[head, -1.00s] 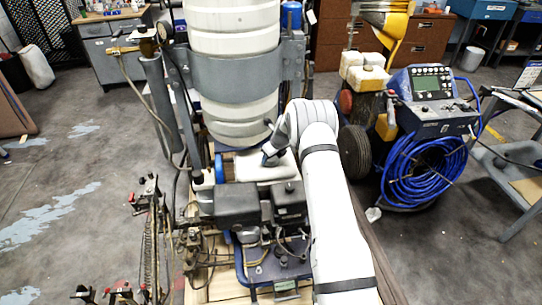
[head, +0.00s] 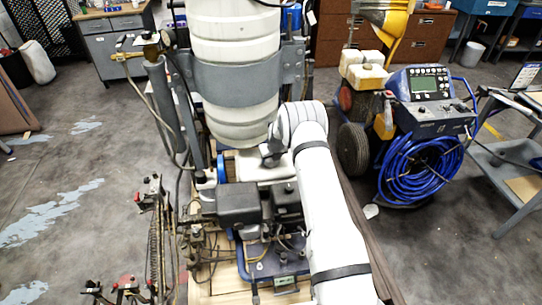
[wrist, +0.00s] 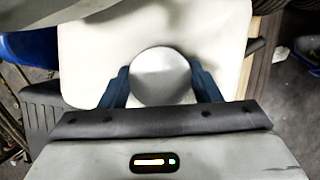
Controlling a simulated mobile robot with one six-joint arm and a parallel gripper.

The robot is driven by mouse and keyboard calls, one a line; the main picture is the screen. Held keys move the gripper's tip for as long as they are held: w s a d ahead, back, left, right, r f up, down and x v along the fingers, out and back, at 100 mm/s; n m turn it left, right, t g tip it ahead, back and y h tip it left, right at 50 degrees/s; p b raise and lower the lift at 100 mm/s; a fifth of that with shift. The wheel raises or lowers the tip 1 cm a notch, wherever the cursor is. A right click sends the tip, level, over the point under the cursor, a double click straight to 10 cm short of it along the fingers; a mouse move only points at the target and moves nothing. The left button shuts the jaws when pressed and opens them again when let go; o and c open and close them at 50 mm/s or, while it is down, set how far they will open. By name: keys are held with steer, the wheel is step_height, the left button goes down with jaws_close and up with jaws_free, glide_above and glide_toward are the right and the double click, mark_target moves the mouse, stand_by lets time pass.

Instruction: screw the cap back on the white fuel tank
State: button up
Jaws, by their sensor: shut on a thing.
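The white fuel tank (head: 248,168) sits below the big white drum in the head view. In the wrist view its pale top (wrist: 85,60) fills the upper middle. A round, pale grey-white cap (wrist: 160,76) is between the two blue fingers of my gripper (wrist: 161,88), one finger against each side. My gripper (head: 268,160) also shows in the head view, low over the right part of the tank top. The cap is hidden there. I cannot tell whether the cap rests on the filler neck or is just above it; the neck is hidden.
The large white drum (head: 235,60) with its grey band stands right behind the tank. A dark engine (head: 238,203) is in front of it. A machine with a blue hose reel (head: 422,165) stands to the right. Bare floor (head: 80,190) lies to the left.

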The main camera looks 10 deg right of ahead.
steer(key=shift+w+d+r+m, duration=0.25)
steer(key=shift+d+m, duration=0.05)
steer(key=o, duration=0.9)
steer(key=shift+f, duration=0.1)
steer(key=shift+c, duration=0.2)
steer(key=o, duration=0.6)
steer(key=shift+s+a+f, duration=0.15)
steer(key=shift+a+p+v, duration=0.1)
steer(key=shift+p+v, duration=0.9)
steer(key=shift+v, duration=0.75)
steer(key=shift+a+p+v, duration=0.15)
steer(key=shift+p+v, duration=0.8)
steer(key=shift+v, duration=0.8)
steer(key=shift+d, duration=0.15)
